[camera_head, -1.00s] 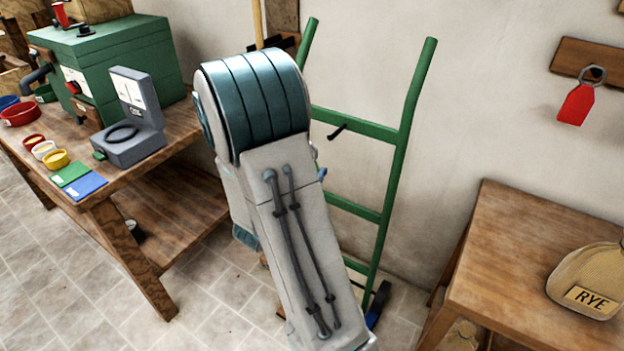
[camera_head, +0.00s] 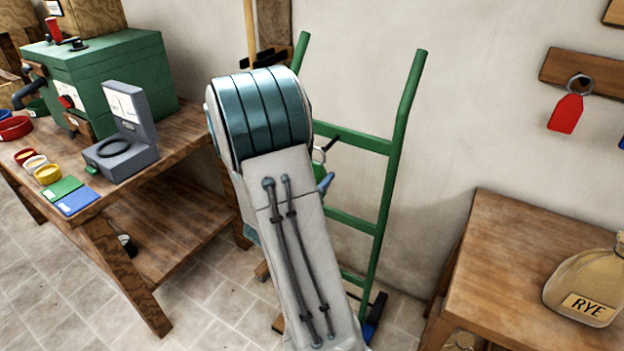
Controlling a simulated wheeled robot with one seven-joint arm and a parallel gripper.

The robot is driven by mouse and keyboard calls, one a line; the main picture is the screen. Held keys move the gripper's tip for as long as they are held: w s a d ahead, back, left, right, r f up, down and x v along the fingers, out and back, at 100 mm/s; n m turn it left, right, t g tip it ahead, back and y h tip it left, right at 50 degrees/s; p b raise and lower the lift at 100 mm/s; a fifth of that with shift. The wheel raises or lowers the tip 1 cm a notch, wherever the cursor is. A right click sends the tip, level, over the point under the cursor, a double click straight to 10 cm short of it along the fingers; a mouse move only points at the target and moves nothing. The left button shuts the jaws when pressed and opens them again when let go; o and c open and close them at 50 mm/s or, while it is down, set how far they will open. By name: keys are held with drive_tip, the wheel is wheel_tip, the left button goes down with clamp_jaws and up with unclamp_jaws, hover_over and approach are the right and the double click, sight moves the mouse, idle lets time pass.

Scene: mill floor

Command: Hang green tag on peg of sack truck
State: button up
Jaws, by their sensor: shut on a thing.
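The green sack truck (camera_head: 394,150) stands upright against the wall behind my arm. Its dark peg (camera_head: 333,141) sticks out from the upper crossbar. The green tag (camera_head: 318,170) shows only as a sliver at the right edge of my arm, with its metal ring (camera_head: 319,155) just below and left of the peg. I cannot tell whether the ring is around the peg or only in front of it. My gripper (camera_head: 325,183) is mostly hidden behind my forearm; a blue part shows just below the tag. It is shut on the tag.
A workbench (camera_head: 150,210) with a green machine (camera_head: 105,75) and a grey scale (camera_head: 125,150) stands at left. A wooden table (camera_head: 510,235) with a rye sack (camera_head: 590,275) is at right. A red tag (camera_head: 566,113) hangs from a wall board (camera_head: 600,78).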

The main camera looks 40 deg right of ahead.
drive_tip(key=shift+f+b+x, duration=0.25)
drive_tip(key=shift+x, duration=0.7)
drive_tip(key=shift+f+b+x, duration=0.2)
drive_tip(key=shift+b+x, duration=0.05)
drive_tip(key=shift+x, duration=0.7)
drive_tip(key=shift+f+b+x, duration=0.25)
drive_tip(key=shift+x, duration=0.7)
drive_tip(key=o, duration=1.1)
drive_tip(key=shift+c, duration=0.2)
drive_tip(key=shift+a, duration=0.1)
drive_tip(key=v, duration=1.3)
drive_tip(key=shift+a, duration=0.25)
